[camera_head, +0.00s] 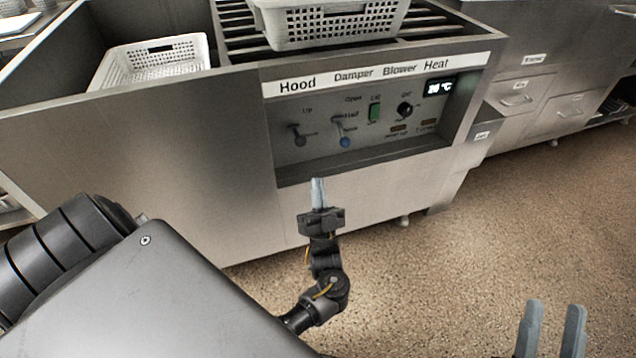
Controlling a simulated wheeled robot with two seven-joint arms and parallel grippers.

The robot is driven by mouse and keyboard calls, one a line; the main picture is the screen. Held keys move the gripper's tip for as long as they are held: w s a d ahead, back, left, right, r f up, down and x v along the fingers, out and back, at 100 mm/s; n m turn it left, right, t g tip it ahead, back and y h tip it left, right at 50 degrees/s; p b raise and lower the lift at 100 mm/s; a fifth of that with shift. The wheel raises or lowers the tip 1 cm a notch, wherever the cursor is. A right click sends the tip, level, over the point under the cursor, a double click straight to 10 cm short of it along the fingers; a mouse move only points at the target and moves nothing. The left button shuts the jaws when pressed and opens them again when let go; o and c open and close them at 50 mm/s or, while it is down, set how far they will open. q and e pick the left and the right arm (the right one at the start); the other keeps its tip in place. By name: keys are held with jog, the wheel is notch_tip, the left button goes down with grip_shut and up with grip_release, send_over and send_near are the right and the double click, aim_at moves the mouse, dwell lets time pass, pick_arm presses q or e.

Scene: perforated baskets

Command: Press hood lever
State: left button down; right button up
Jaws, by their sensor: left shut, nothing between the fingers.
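The hood lever (299,138) is a short lever with a dark grey knob, under the Hood label at the left of the recessed control panel (380,150). The small word Up is printed above it, and the lever hangs downward. My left gripper (318,182) is shut and empty. In the picture its fingertips point up, just below the panel's lower edge and a little right of the hood lever, apart from it. My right gripper (551,312) is at the bottom right over the floor, with its two fingers apart and nothing between them.
A damper lever with a blue knob (345,142) sits just right of the hood lever. Further right are a green switch (375,112), a black dial (404,109) and a display (439,88). White perforated baskets (335,27) (150,62) stand above and left. Floor at right is clear.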

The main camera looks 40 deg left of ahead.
jog(key=c, duration=0.4)
jog(key=shift+c, duration=1)
grip_shut()
pick_arm(q)
jog(key=s+d+r+m+t+h, duration=0.2)
jog(key=s+d+r+m+h, duration=0.3)
jog(key=h, duration=1.1)
jog(key=s+d+r+m+t+h, duration=0.1)
jog(key=s+d+r+m+h, duration=0.4)
jog(key=d+r+h, duration=0.7)
jog(key=s+d+h, duration=0.1)
jog(key=s+h, duration=0.1)
jog(key=h, duration=0.1)
jog(key=shift+s+t+h, duration=0.35)
jog(key=shift+t+h, duration=0.05)
jog(key=shift+d, duration=0.1)
